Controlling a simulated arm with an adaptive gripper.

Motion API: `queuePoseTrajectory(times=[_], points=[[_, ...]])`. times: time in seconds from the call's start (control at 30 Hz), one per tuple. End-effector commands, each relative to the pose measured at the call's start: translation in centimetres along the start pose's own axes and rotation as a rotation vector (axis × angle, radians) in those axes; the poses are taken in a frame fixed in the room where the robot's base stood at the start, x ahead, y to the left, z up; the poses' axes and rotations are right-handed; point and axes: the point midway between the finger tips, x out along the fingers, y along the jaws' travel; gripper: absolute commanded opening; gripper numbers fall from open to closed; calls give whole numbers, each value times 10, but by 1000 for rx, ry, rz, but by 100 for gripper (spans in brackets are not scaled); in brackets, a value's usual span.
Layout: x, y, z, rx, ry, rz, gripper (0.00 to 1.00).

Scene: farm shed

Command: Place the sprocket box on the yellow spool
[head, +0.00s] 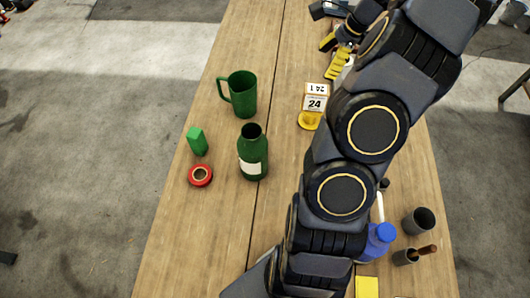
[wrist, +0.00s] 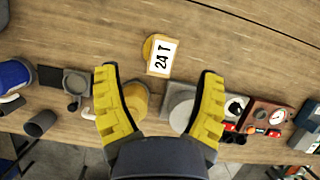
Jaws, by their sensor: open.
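The sprocket box (head: 315,98) is a small white and orange box marked "24 T". It appears to rest on the yellow spool (head: 310,121), whose lower rim shows beneath it. In the wrist view the box (wrist: 161,57) is just beyond my fingertips, and part of the spool (wrist: 149,46) shows at its upper left. My gripper (head: 331,58) is past the box at the upper right in the head view. In the wrist view its yellow fingers (wrist: 158,76) are spread wide with nothing held between them. The exact contact under the box is hidden.
A green mug (head: 243,95), green bottle (head: 253,155), green block (head: 197,142) and red tape roll (head: 200,175) stand on the left. A blue bottle (head: 379,243) and dark cups are at the lower right. A yellow round object (wrist: 137,100) lies below my fingers. The table's upper middle is clear.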

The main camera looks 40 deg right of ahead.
Motion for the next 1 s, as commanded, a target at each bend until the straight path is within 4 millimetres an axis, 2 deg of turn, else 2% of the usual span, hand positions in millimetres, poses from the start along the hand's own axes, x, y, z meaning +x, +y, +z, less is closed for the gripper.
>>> queuePoseTrajectory(times=[0.03,0.13,0.2,0.27,0.3,0.37,0.4,0.5,0.6,0.7,0.83,1.0], points=[[-1,6,30,-108,0,22,69],[-4,32,98,-398,6,84,69],[-6,62,142,-625,14,136,69],[-7,92,172,-813,23,183,69],[-8,114,188,-935,29,218,69],[-10,146,207,-1114,40,265,69],[-11,168,215,-1228,48,299,69],[-15,222,225,-1503,69,381,69],[-17,269,219,-1740,85,464,69],[-20,303,206,-1925,96,530,69],[-21,328,190,-2073,100,589,69],[-21,338,183,-2139,98,615,69]])
